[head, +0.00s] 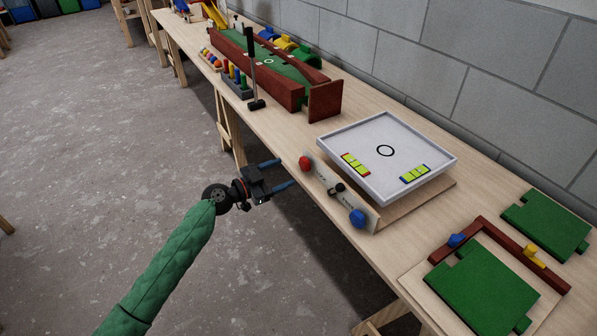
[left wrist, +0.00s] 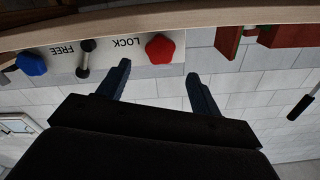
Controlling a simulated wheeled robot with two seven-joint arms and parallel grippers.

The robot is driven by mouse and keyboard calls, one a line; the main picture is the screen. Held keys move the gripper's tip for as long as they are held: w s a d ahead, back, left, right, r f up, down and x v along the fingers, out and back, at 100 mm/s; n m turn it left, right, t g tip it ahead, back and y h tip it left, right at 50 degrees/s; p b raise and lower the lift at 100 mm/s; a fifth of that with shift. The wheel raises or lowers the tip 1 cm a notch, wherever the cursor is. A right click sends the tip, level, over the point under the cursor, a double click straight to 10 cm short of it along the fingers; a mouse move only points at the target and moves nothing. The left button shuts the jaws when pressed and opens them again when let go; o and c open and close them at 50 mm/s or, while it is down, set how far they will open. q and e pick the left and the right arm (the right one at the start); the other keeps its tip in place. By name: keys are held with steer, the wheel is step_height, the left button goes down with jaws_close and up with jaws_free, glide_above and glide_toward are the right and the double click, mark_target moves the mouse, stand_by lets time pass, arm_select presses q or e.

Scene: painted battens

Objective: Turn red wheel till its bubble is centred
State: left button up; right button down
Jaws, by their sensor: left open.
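The red wheel (head: 305,163) is at the left end of a pale front panel (head: 322,180) below a tilting white tray (head: 425,158). The tray carries a red-ended yellow-green vial (head: 355,163) and a blue-ended one (head: 415,173); their bubbles are too small to place. My left gripper (head: 284,173) is open and empty, just off the table's front edge. Its fingers point at the panel, short of the red wheel. In the left wrist view, which is upside down, the red wheel (left wrist: 165,47) appears between and beyond the fingertips. My right gripper is out of view.
A blue wheel (head: 358,217) is at the panel's other end. A dark lever (head: 338,188) sits between them, between the words FREE and LOCK in the left wrist view. A dark hammer (head: 254,80) stands to the left; green boards (head: 480,290) lie to the right.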

mark_target(302, 165)
arm_select(q)
steer(key=shift+p+x, duration=0.6)
steer(key=shift+x, duration=2.8)
steer(key=shift+f, duration=0.1)
steer(key=c, duration=1)
